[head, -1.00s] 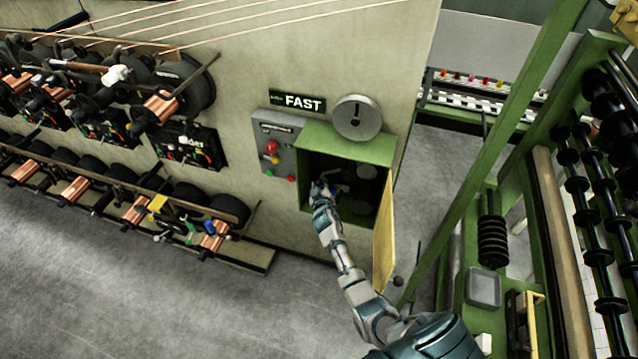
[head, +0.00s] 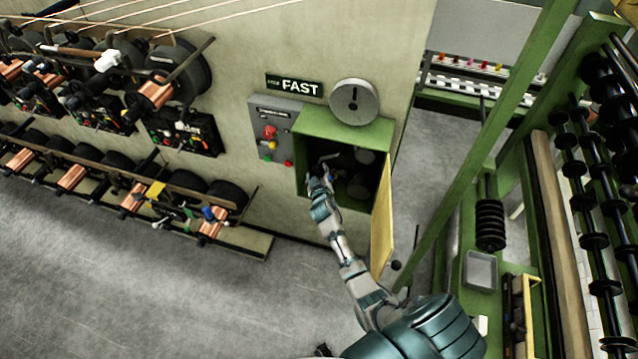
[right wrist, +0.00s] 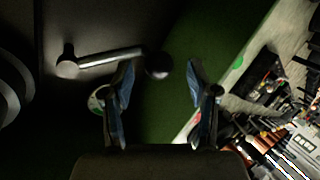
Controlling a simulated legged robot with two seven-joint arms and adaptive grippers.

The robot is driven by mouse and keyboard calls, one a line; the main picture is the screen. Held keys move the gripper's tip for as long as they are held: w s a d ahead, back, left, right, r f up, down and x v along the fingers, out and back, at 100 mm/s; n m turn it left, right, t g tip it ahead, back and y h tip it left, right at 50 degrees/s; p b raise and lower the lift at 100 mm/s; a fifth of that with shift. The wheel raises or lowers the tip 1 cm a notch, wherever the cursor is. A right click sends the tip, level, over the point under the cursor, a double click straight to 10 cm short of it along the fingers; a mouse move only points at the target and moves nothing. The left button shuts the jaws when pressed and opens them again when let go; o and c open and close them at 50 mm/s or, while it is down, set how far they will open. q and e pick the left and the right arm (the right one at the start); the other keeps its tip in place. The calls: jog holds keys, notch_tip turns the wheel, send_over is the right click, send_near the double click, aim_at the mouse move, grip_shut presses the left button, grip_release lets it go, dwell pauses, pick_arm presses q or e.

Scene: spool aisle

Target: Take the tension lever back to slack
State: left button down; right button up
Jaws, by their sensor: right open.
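The tension lever shows in the right wrist view as a pale metal arm (right wrist: 110,55) running from a round pivot at left to a dark ball knob (right wrist: 159,66). My right gripper (right wrist: 160,75) is open, its two blue-grey fingers apart with the knob showing between their tips. I cannot tell whether a finger touches it. In the head view my right gripper (head: 318,176) reaches into the opening of the green box (head: 345,128), near the small pale lever (head: 329,157). The box's inside is dark. My left gripper is not in view.
The box's yellow-edged door (head: 382,225) stands open just right of my forearm. A grey control panel (head: 271,135) with a red knob adjoins the box at left, below a FAST sign (head: 294,86). Green machine frames stand at right. The floor at lower left is clear.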

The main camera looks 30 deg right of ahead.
jog(key=v, duration=0.9)
jog(key=shift+s, duration=0.15)
jog(key=s+a+f+n+g+y+b, duration=0.1)
jog(key=s+a+f+g+y, duration=0.2)
jog(key=f, duration=0.8)
jog(key=s+a+f, duration=0.3)
jog(key=s+f, duration=0.3)
jog(key=f, duration=0.5)
jog(key=s+a+f+n+g+y+b, duration=0.1)
jog(key=s+a+f+g+y, duration=0.2)
jog(key=f, duration=0.8)
jog(key=s+a+f+g, duration=0.2)
jog(key=s+a+f, duration=0.1)
jog(key=s+f, duration=1.3)
jog(key=s+f+g, duration=0.2)
jog(key=s, duration=1)
jog(key=s+f+g+b, duration=0.1)
jog(key=s+f+g, duration=0.1)
jog(key=s, duration=1)
jog(key=shift+a+f+m+y+b, duration=0.15)
jog(key=shift+f+m+y+b, duration=0.2)
jog(key=shift+f, duration=0.3)
jog(key=shift+s, duration=0.15)
